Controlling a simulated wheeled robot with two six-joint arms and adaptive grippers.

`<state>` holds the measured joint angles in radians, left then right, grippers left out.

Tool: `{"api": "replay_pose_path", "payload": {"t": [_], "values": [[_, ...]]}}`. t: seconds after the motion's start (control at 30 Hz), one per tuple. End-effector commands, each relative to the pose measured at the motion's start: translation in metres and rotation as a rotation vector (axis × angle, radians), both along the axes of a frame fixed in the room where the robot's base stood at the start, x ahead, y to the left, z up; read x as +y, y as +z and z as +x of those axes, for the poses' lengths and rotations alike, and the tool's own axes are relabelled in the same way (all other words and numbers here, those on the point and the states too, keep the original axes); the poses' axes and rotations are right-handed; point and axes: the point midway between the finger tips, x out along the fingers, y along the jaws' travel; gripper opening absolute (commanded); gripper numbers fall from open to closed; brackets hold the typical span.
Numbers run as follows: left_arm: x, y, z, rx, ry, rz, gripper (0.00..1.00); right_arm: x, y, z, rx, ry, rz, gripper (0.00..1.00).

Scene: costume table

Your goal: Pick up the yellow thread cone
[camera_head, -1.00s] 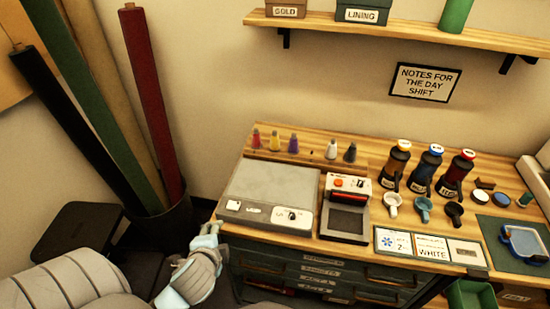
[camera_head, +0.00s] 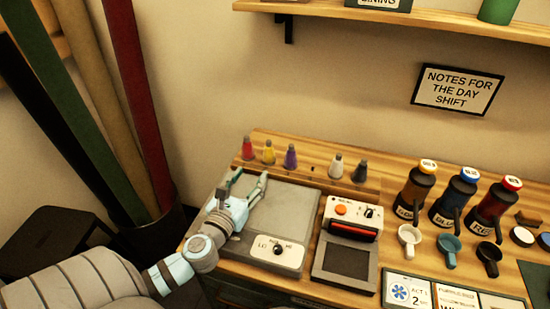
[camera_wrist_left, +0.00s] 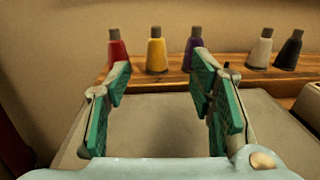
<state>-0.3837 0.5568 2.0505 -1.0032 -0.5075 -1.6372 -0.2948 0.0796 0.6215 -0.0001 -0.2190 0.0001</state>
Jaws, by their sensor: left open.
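The yellow thread cone (camera_head: 268,152) stands upright on the wooden strip at the back of the table, between a red cone (camera_head: 247,148) and a purple cone (camera_head: 290,156). In the left wrist view the yellow cone (camera_wrist_left: 157,50) stands ahead, between my two fingers and beyond their tips. My left gripper (camera_head: 250,184) is open and empty, above the grey flat-topped machine (camera_head: 290,212) and in front of the cones. It also shows in the left wrist view (camera_wrist_left: 160,82). My right gripper is not in view.
A white cone (camera_head: 336,166) and a dark grey cone (camera_head: 360,171) stand further right in the row. A device with a red bar (camera_head: 352,230) is right of the grey machine. Several pump bottles (camera_head: 415,190) stand right. Fabric rolls (camera_head: 140,100) stand left.

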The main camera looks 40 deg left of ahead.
Motion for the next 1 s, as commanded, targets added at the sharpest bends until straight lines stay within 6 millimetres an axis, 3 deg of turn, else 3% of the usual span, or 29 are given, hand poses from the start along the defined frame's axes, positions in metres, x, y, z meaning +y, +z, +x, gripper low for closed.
{"api": "replay_pose_path", "payload": {"t": [0.13, 0.4, 0.57, 0.8, 1.0], "values": [[0.006, -0.003, 0.013, -0.002, 0.006, -0.001, 0.50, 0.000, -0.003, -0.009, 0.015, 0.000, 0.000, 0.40], [0.025, -0.001, 0.073, -0.003, 0.011, -0.003, 0.50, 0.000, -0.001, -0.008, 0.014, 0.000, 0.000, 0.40], [0.030, 0.000, 0.092, -0.002, 0.009, -0.003, 0.50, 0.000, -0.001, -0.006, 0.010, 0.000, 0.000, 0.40], [0.043, 0.004, 0.133, -0.001, 0.007, -0.004, 0.50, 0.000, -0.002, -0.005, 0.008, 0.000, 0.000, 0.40], [0.044, 0.004, 0.137, 0.000, 0.004, -0.003, 0.50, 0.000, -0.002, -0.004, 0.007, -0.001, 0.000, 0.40]]}}
